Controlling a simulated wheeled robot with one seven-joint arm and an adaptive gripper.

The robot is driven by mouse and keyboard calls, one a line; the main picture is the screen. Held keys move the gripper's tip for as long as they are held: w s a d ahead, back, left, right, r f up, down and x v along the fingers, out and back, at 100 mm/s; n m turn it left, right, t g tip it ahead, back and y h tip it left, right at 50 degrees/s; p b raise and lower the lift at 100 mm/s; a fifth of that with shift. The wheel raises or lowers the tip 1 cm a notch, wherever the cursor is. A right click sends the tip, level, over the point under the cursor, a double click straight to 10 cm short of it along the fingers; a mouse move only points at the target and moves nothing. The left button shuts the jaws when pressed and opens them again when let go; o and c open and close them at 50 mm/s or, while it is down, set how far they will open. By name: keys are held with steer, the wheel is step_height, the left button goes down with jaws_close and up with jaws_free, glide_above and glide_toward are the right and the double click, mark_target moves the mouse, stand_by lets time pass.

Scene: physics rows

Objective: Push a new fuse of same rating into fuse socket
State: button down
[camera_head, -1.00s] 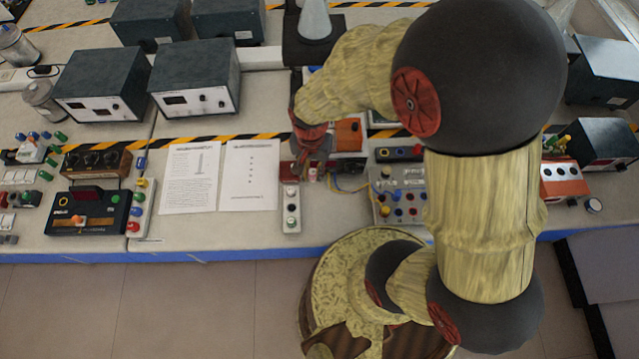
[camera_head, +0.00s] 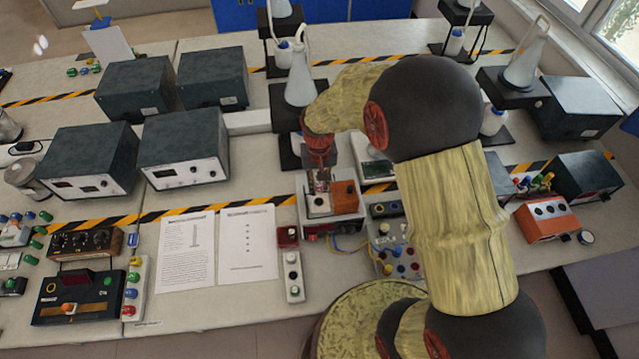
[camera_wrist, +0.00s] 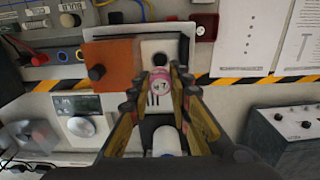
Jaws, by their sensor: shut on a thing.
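My gripper (camera_wrist: 160,90) is shut on a small pinkish, round-ended fuse (camera_wrist: 161,86) in the wrist view. Ahead of the fingertips is a white panel with a dark round hole, apparently the fuse socket (camera_wrist: 160,59), beside an orange block (camera_wrist: 109,65). The fuse appears close to this panel; I cannot tell whether it touches. In the head view my gripper (camera_head: 320,184) points down over the same white unit (camera_head: 316,207), left of its orange block (camera_head: 345,197). The fuse is too small there to make out clearly.
A small red box (camera_head: 288,237) and a white strip with knobs (camera_head: 292,276) stand in front of the unit. A grey terminal panel (camera_head: 398,262) with wires is to the right. Paper sheets (camera_head: 248,243) lie left. A flask on a stand (camera_head: 299,80) is behind.

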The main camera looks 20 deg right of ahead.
mark_target(319, 193)
steer(key=shift+f+b, duration=1.5)
steer(key=shift+f, duration=1.15)
steer(key=shift+f+b, duration=0.75)
steer(key=shift+f, duration=0.45)
stand_by(0.3)
steer(key=c, duration=1.6)
jaws_free()
steer(key=shift+c, duration=0.2)
steer(key=o, duration=0.4)
steer(key=shift+r, duration=0.1)
